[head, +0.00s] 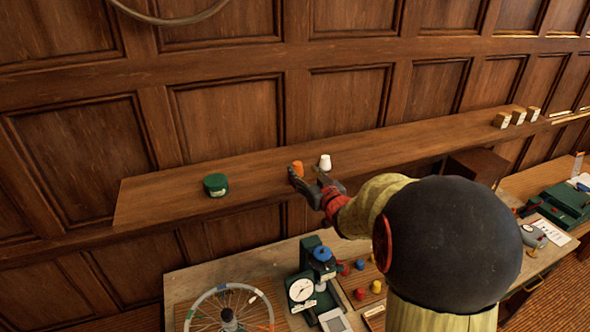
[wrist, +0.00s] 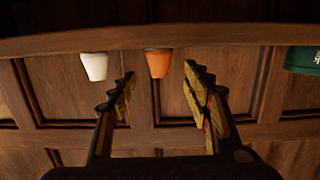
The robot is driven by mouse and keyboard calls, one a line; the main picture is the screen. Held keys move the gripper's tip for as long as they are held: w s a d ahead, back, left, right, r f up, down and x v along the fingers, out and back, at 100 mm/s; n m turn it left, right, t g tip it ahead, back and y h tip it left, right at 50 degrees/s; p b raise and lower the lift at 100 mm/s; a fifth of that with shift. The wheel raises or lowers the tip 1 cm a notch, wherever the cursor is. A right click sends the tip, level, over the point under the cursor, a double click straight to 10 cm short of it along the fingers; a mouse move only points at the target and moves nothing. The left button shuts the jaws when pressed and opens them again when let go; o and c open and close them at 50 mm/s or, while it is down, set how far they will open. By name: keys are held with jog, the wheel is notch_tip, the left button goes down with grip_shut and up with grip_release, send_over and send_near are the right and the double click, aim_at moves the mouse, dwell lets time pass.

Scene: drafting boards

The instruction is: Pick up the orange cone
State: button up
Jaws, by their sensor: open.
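The orange cone (head: 298,168) stands on the wooden wall shelf (head: 255,175), partly hidden behind a finger of my gripper (head: 308,177) in the head view. In the wrist view the orange cone (wrist: 158,63) appears upside down, between the two spread fingertips and seemingly beyond them. My gripper (wrist: 160,80) is open, with nothing between its fingers that I can see touching. It reaches toward the cone from the front edge of the shelf. A white cone (head: 325,163) stands just right of the orange one; in the wrist view this white cone (wrist: 95,66) is left of it.
A dark green round box (head: 216,185) sits to the left on the shelf. Several small wooden blocks (head: 518,117) stand at the far right end. The panelled wall is behind the shelf. Below is a bench with a dial gauge (head: 301,290) and a spoked wheel (head: 229,310).

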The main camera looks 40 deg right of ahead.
aim_at(299, 166)
jog(key=shift+r+p+x, duration=0.1)
jog(key=shift+p+x, duration=0.35)
jog(key=shift+x, duration=1.05)
jog(key=shift+r+p+x, duration=0.15)
jog(key=shift+p+x, duration=0.25)
jog(key=shift+x, duration=1.1)
jog(key=shift+c, duration=0.6)
jog(key=c, duration=1.1)
grip_shut()
